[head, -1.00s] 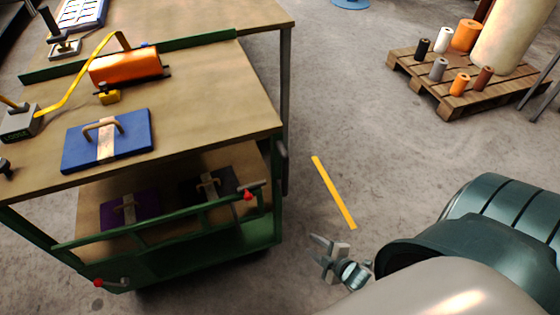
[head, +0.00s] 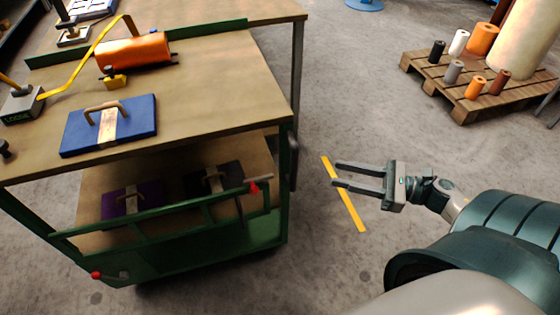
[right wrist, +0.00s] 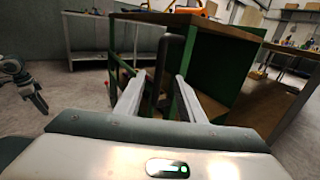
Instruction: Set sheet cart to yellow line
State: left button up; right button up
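The sheet cart (head: 288,210) has a green frame and a wooden top and lower shelf. It stands left of the yellow line (head: 350,208) on the floor, with a gap between them. A dark upright handle (head: 293,160) is on its right side. My right gripper (head: 337,175) is open and empty over the yellow line, its fingers pointing left at the handle, apart from it. In the right wrist view the dark handle (right wrist: 172,62) shows ahead, between the open fingers (right wrist: 160,92).
A purple die (head: 118,200) and a dark die (head: 200,182) are on the lower shelf. A pallet (head: 462,110) with rolls stands at the back right. The floor around the line is clear.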

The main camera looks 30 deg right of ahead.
dwell(0.3)
